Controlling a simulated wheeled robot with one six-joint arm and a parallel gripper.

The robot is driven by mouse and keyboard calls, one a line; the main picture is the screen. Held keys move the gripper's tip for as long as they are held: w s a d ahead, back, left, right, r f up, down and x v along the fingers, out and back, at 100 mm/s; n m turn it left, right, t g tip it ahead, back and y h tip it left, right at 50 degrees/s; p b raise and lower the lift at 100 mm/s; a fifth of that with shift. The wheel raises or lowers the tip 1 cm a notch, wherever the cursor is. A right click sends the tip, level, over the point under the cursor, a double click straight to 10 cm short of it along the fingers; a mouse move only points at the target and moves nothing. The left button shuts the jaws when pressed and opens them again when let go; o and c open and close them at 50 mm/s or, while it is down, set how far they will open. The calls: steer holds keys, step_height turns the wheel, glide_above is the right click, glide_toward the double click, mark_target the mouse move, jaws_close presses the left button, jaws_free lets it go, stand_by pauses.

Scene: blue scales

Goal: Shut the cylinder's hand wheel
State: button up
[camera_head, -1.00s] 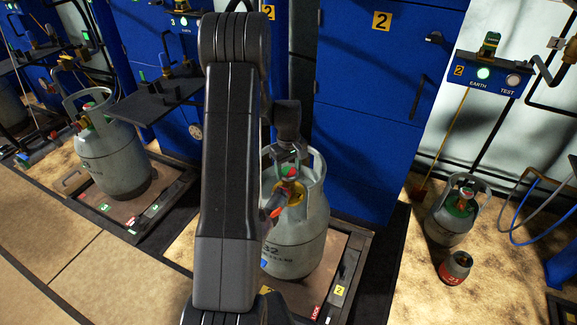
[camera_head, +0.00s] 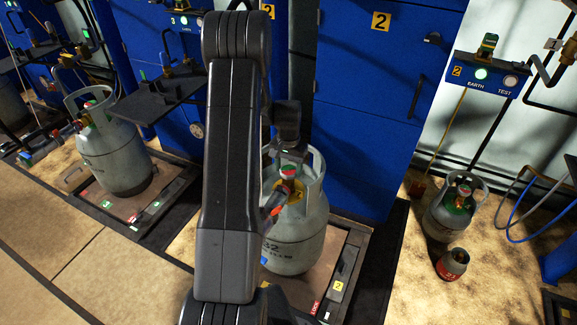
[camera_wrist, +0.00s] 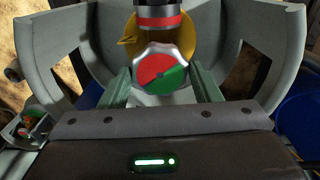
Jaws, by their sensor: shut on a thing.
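The grey gas cylinder (camera_head: 297,245) stands upright on a scale platform, partly behind my arm in the head view. Its hand wheel (camera_head: 288,171) sits on the valve inside the open collar. In the wrist view the hand wheel (camera_wrist: 163,72) has a scalloped silver rim and a half-red, half-green face. My gripper (camera_wrist: 164,84) is shut on it, with one pale green finger at each side. It also shows in the head view (camera_head: 287,160), coming down from above. A red-and-black connector (camera_wrist: 159,14) on the valve lies just beyond the wheel.
The collar wall (camera_wrist: 283,45) curves closely around the valve and gripper. A blue cabinet (camera_head: 380,120) stands directly behind. Another grey cylinder (camera_head: 112,160) stands on the left scale. A smaller cylinder (camera_head: 447,215) and a small red-and-grey canister (camera_head: 452,264) stand at the right.

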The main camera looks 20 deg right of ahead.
mark_target(289, 170)
steer(key=m, duration=0.3)
steer(key=shift+m, duration=0.4)
steer(key=shift+m+p, duration=0.3)
steer(key=shift+m, duration=1.4)
steer(key=o, duration=1)
step_height(289, 170, up, 14)
steer(key=p, duration=0.2)
